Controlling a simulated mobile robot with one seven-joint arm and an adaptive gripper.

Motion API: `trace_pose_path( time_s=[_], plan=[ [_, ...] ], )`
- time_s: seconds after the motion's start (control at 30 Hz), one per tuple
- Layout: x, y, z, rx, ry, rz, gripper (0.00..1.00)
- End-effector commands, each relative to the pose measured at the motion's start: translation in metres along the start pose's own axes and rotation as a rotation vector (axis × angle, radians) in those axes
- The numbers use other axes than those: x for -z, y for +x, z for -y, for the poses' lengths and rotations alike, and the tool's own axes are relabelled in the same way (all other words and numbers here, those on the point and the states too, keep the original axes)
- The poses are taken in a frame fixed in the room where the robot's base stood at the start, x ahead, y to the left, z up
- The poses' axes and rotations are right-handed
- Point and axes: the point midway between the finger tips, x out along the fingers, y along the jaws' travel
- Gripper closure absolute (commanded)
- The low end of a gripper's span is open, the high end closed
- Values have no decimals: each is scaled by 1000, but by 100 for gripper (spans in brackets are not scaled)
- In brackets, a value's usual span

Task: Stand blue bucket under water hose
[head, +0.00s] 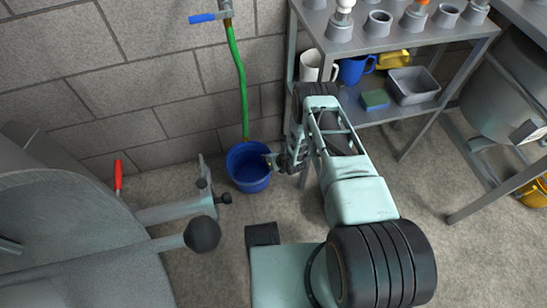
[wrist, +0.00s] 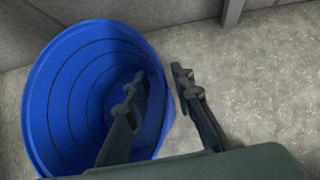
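The blue bucket (head: 247,181) stands upright on the floor near the wall. The green water hose (head: 240,85) hangs down the wall from a tap with a blue lever. Its lower end shows at the bucket's back rim; I cannot tell how far above or behind the rim it is. My gripper (head: 270,160) is at the bucket's right rim. In the wrist view the bucket (wrist: 75,90) fills the left side. My gripper (wrist: 158,80) has its fingers apart, one over the bucket's inside and one outside the rim, with a gap visible beside the outer finger.
A grey metal shelf (head: 440,50) at the right holds a white jug (head: 311,66), a blue jug (head: 353,70), a green sponge (head: 375,99) and a grey tray (head: 412,86). A large steel tank (head: 75,250) stands at the left. A yellow bucket (head: 535,193) is at the far right.

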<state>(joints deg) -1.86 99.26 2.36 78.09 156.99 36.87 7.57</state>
Motion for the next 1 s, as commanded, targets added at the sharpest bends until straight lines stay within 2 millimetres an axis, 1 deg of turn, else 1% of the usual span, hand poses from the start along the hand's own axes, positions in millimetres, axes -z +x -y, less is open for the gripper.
trace_pose_path(
  time_s=[0.03,0.17,0.3,0.4,0.5,0.6,0.7,1.0],
  plan=[
    [-1,-10,0,1,1,-4,78],
    [-3,-36,0,1,1,-4,78],
    [-3,-66,0,1,2,-4,78],
    [-2,-86,0,1,1,-4,78],
    [-1,-100,1,2,2,-3,78],
    [-1,-110,0,1,1,-3,78],
    [0,-116,0,1,0,-2,78],
    [0,-117,0,1,0,-1,78]
  ],
)
